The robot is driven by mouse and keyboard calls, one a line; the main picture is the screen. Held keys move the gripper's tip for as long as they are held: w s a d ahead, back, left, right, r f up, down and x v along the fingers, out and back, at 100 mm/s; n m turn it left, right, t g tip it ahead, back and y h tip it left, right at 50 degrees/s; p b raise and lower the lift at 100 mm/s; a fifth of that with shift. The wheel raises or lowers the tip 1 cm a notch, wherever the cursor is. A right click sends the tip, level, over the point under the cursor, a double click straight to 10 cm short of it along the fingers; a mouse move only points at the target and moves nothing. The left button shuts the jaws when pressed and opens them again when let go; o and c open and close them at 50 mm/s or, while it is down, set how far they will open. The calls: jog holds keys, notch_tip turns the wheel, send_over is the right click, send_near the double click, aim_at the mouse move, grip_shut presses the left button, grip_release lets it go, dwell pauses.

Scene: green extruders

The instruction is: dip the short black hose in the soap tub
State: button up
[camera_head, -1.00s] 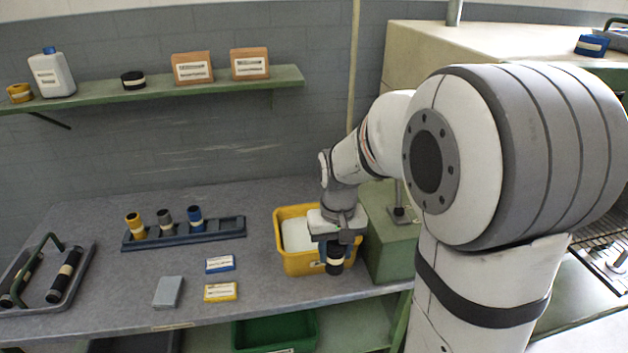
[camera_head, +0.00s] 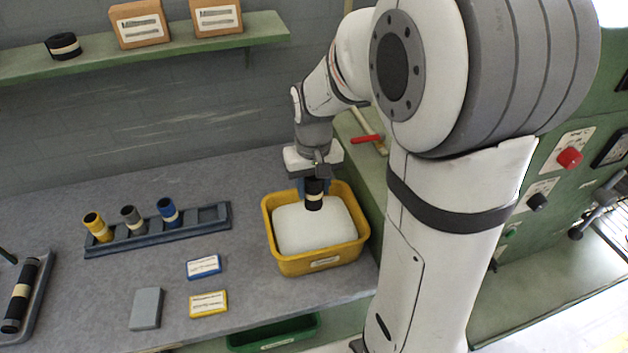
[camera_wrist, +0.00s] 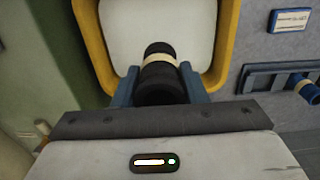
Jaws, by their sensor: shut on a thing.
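The short black hose (camera_head: 314,196) with a cream band is held upright in my gripper (camera_head: 314,180), which is shut on it. The yellow soap tub (camera_head: 318,265) stands at the right end of the grey bench, filled with white soap (camera_head: 312,230). The hose hangs over the back part of the soap; I cannot tell whether its lower end touches the surface. In the wrist view the hose (camera_wrist: 160,72) sits between the blue fingers, with the tub's yellow rim (camera_wrist: 228,40) around the white soap (camera_wrist: 125,35) beyond it.
A dark blue rack (camera_head: 160,232) holding yellow, grey and blue short hoses stands left of the tub. A blue-edged box (camera_head: 204,267), a yellow-edged box (camera_head: 209,304) and a grey block (camera_head: 146,308) lie in front. A green cabinet (camera_head: 362,135) stands close on the tub's right.

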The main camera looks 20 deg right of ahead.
notch_tip(320, 180, down, 11)
jog(key=b, duration=0.8)
jog(key=shift+f, duration=0.15)
dwell(0.9)
notch_tip(320, 180, up, 12)
jog(key=p, duration=0.9)
jog(key=shift+r, duration=0.2)
jog(key=shift+w, duration=0.1)
dwell(0.6)
